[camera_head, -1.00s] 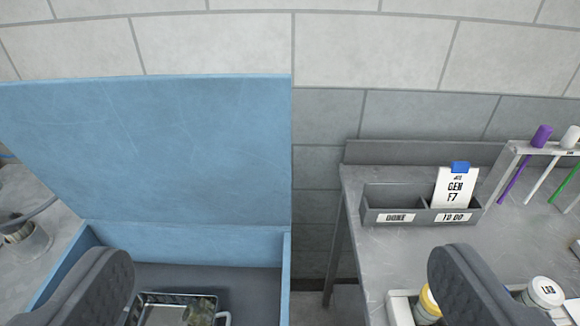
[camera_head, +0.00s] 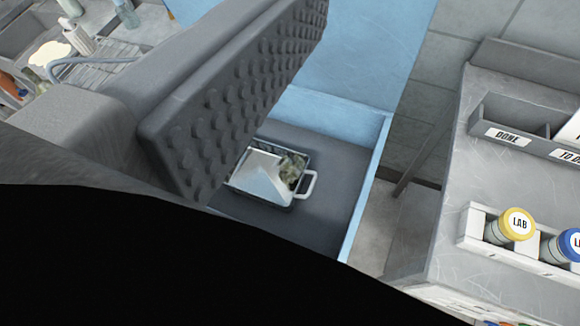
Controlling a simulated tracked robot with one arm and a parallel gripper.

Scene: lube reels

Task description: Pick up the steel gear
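I cannot make out a steel gear for certain in the current view. A metal tray (camera_head: 242,187) with a white handle lies on the dark floor of an open blue box. A mottled grey-green lump (camera_head: 291,168) sits at the tray's right end; I cannot tell what it is. One finger of my gripper (camera_head: 240,100) shows large and close, with its studded pad bare and nothing against it. The other finger is not seen. My gripper is open and empty, and its finger hides the box's left part. A black area covers the lower left of the view.
The blue box's raised lid (camera_head: 368,50) stands behind the tray. To the right is a grey bench (camera_head: 440,240) with a DONE holder (camera_head: 510,128) and a rack of LAB jars (camera_head: 512,226). A cluttered counter (camera_head: 60,50) lies at upper left.

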